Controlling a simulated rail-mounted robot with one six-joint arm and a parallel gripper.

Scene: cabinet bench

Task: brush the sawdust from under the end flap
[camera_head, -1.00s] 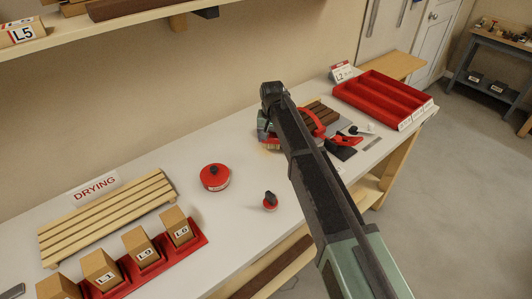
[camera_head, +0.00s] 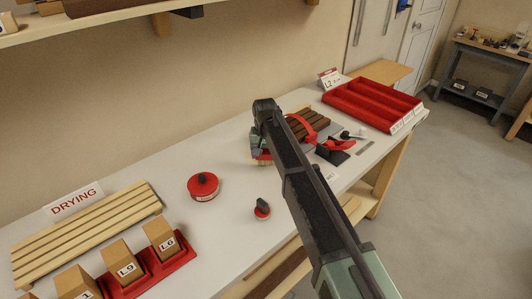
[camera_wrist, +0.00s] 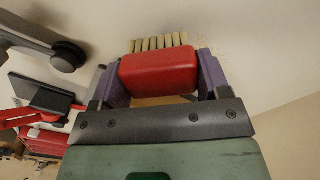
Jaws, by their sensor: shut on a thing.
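My gripper (camera_wrist: 158,85) is shut on a brush with a red handle (camera_wrist: 158,70) and pale bristles (camera_wrist: 160,42). In the wrist view the bristles are at or just above the white bench top, and I cannot tell whether they touch it. Fine pale sawdust specks (camera_wrist: 219,50) lie on the bench to the right of the bristles. In the head view the brush bristles (camera_head: 259,160) show below my gripper, beside brown slats (camera_head: 310,123) under a red arch. My arm hides part of this spot. I cannot make out the end flap for certain.
A black lever with a round knob (camera_wrist: 66,56) is close on the left in the wrist view. A red tray (camera_head: 372,102) stands at the far end.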

